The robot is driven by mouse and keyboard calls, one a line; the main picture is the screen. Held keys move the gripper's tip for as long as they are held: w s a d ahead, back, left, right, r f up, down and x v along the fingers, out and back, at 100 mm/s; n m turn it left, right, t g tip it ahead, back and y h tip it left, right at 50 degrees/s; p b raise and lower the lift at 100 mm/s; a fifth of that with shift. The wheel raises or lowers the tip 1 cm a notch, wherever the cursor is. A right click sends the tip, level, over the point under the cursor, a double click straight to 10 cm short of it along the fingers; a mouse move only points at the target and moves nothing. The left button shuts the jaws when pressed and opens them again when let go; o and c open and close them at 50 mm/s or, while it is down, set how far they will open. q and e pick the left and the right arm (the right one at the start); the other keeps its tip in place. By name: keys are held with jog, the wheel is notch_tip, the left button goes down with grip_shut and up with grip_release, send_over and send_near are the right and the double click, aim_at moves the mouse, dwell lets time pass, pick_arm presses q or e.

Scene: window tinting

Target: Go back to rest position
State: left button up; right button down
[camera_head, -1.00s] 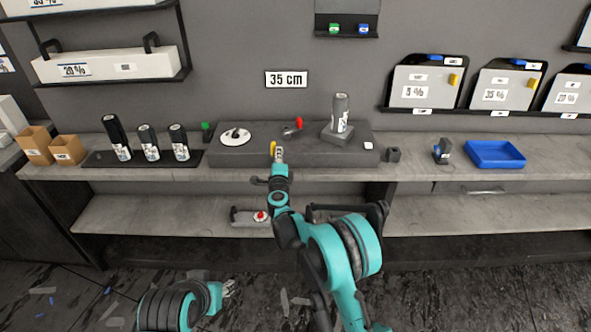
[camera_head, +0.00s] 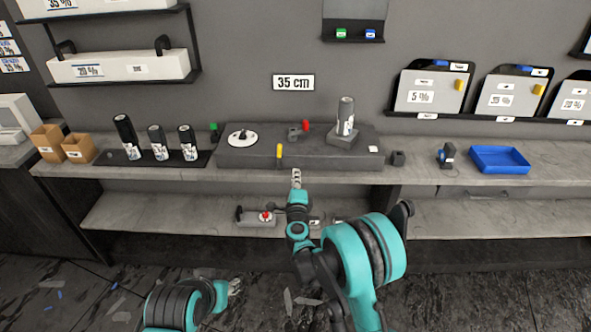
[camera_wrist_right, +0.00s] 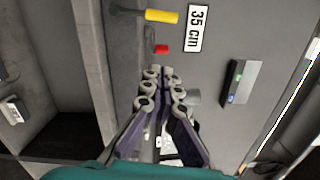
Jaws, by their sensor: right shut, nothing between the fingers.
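My right gripper (camera_head: 296,178) is in front of the bench's front edge in the head view, below the grey platform, with its arm reaching up from the lower right. In the right wrist view its fingers (camera_wrist_right: 163,75) are closed together with nothing between them. My left gripper (camera_head: 234,286) is low at the bottom left over the dark floor, small in view, and its fingers are too small to judge. Both grippers are apart from the bench objects.
The grey platform (camera_head: 240,158) carries a white disc (camera_head: 242,137), a yellow-handled piece (camera_head: 279,151), a red knob (camera_head: 306,126) and a spray can (camera_head: 346,112). Several black bottles (camera_head: 158,142), brown boxes (camera_head: 78,149) and a blue tray (camera_head: 499,158) stand on the bench. The lower shelf (camera_head: 160,215) is mostly bare.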

dwell(0.4)
jog(key=s+r+n+y, duration=0.35)
jog(key=r+n, duration=0.35)
jog(key=r, duration=0.4)
jog(key=s+d+r+n+g+y, duration=0.2)
jog(key=s+d+r+n+g, duration=0.15)
jog(key=s+n, duration=0.4)
jog(key=s+d+f+n+g+h, duration=0.1)
jog(key=s+d+f, duration=0.3)
jog(key=s, duration=0.6)
jog(key=s+d+f+n+g+h, duration=0.2)
jog(key=s+d+f+g+h, duration=0.1)
jog(key=s+d, duration=0.4)
jog(key=s+d+f+n+g+h, duration=0.2)
jog(key=s+d+f+g, duration=0.1)
jog(key=s, duration=0.9)
jog(key=d+f, duration=0.1)
jog(key=d, duration=0.1)
jog(key=shift+s+d+f, duration=0.3)
jog(key=shift+s+d, duration=0.1)
